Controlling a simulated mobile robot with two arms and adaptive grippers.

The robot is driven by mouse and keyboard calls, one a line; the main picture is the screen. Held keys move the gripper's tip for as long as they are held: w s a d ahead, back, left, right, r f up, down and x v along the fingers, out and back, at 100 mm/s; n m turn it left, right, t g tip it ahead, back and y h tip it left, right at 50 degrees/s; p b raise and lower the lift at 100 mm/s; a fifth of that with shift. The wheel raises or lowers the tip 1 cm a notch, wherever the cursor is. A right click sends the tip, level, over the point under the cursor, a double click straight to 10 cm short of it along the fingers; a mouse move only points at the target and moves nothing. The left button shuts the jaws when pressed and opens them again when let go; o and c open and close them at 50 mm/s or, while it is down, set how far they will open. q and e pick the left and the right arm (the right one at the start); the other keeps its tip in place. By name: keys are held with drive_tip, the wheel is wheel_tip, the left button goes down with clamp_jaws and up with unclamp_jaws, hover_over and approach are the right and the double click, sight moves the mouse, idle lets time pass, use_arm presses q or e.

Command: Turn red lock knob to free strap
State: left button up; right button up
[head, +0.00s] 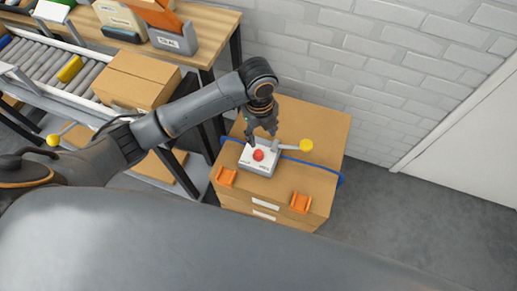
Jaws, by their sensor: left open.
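The red lock knob (258,155) sits on top of a pale grey buckle housing (259,166) on a large cardboard box. A blue strap (310,162) runs across the box top, passes by the housing and hangs over the side edges. A grey lever with a yellow round end (306,145) sticks out to the right of the housing. My left gripper (263,136) points down just behind the knob, open, with its fingers close to the housing; I cannot tell if they touch it. My right gripper is out of view.
The strapped box (233,197) has orange corner pieces (300,202) at its front. At left are a roller conveyor (50,64), a closed carton (137,78) and a wooden table (205,30). Floor is clear at right, before a white door (475,135).

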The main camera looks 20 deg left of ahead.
sight(258, 152)
use_arm(q)
drive_tip(key=shift+m+y, duration=0.3)
drive_tip(key=shift+m, duration=0.3)
drive_tip(key=f, duration=0.4)
drive_tip(key=a+f, duration=0.1)
drive_tip(key=f, duration=0.3)
drive_tip(key=w+f, duration=0.1)
drive_tip(key=f, duration=0.4)
drive_tip(key=shift+a, duration=0.2)
clamp_jaws()
